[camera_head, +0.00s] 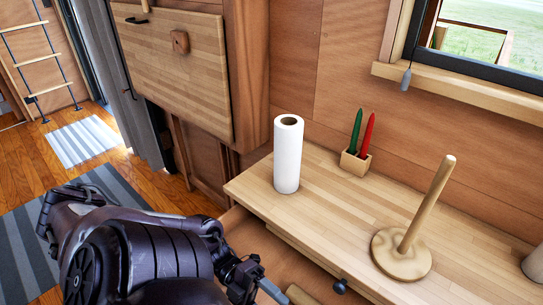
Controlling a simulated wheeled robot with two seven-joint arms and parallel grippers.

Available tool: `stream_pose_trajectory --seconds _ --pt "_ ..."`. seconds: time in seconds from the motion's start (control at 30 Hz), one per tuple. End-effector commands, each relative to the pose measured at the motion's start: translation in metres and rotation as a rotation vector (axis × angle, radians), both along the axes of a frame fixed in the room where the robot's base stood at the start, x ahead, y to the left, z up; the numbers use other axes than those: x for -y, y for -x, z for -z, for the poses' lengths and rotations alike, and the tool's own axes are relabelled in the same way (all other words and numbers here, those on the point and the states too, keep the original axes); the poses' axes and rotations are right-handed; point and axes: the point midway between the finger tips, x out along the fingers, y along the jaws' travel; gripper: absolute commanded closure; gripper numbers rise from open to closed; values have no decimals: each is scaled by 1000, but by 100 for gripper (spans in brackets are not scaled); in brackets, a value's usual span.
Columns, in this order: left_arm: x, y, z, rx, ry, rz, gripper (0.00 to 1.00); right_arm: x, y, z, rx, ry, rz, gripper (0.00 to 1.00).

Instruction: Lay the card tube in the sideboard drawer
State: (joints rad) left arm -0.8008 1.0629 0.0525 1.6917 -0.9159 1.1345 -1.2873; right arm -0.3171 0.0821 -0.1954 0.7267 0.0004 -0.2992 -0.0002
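The sideboard (330,208) has a pale wooden top, and a drawer (268,248) stands open below its front edge at the bottom middle. A small greyish-beige piece (301,295) shows at the bottom edge by the drawer; I cannot tell if it is the card tube or part of the drawer. No other card tube is clearly seen. A dark arm fills the lower left, and the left gripper (256,283) at its end is over the drawer area. Its fingers are largely cut off by the frame, so I cannot tell open from shut. My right gripper is not in view.
On the top stand a white paper roll (288,160), a wooden block with green and red candles (355,165), and a bare wooden roll holder (402,258). A pale pot (536,264) is at the right edge. A dark knob (340,286) sticks out in front.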

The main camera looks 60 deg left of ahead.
Motion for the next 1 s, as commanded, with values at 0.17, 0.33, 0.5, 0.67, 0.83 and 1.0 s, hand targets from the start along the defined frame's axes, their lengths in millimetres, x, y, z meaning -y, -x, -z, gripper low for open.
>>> stream_pose_trajectory --seconds 0.17,0.33,0.5,0.67,0.83,1.0 --pt "1 1 -48 -3 2 1 37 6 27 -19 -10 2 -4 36" --pt "0 1 -90 -1 1 0 37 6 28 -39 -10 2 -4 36" --pt "0 0 -127 0 1 -2 37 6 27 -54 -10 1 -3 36" --pt "0 0 -151 0 2 -1 37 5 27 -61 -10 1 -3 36" --pt "0 0 -162 -1 1 0 37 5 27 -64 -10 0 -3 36" --pt "0 0 -163 -1 0 0 37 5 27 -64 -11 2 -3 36"
